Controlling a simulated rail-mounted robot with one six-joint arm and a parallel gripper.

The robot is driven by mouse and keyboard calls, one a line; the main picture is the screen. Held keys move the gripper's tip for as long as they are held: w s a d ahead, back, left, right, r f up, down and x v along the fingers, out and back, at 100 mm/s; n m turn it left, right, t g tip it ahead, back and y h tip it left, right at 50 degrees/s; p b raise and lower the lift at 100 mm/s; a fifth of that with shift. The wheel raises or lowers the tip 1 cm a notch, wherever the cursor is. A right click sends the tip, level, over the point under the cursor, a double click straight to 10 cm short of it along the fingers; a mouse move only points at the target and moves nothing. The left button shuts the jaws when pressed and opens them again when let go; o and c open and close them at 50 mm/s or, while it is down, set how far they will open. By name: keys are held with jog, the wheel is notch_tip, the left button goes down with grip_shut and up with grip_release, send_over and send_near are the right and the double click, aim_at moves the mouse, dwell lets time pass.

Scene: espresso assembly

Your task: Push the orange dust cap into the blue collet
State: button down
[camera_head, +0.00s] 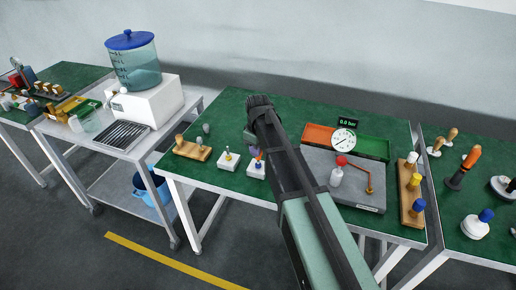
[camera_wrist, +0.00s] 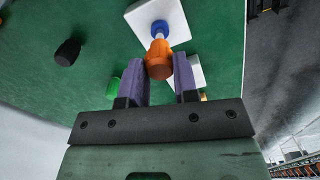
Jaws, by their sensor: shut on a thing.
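The orange dust cap (camera_wrist: 158,52) sits between the purple fingertips of my gripper (camera_wrist: 160,72), which is shut on it. The blue collet (camera_wrist: 159,27) stands on a white block (camera_wrist: 175,18) just beyond the cap in the wrist view. The cap lines up with the collet, with a short pale section between them; I cannot tell whether they touch. In the head view my gripper (camera_head: 252,142) is over the green table, and my arm hides much of it. The orange cap (camera_head: 258,157) shows only as a small patch above the right white block (camera_head: 256,170).
A second white block (camera_head: 229,160) stands close on the left, with a wooden stand (camera_head: 192,149) beyond it. To the right are a grey plate (camera_head: 318,160) with a red-knobbed lever, a pressure gauge (camera_head: 343,141) and a wooden rack (camera_head: 411,195). A black knob (camera_wrist: 68,52) lies left in the wrist view.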

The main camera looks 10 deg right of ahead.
dwell(0.3)
jog(key=c, duration=0.8)
grip_release()
notch_tip(320, 180, up, 6)
jog(key=p, duration=0.6)
notch_tip(320, 180, up, 11)
jog(key=p, duration=1.1)
jog(key=shift+f, duration=0.1)
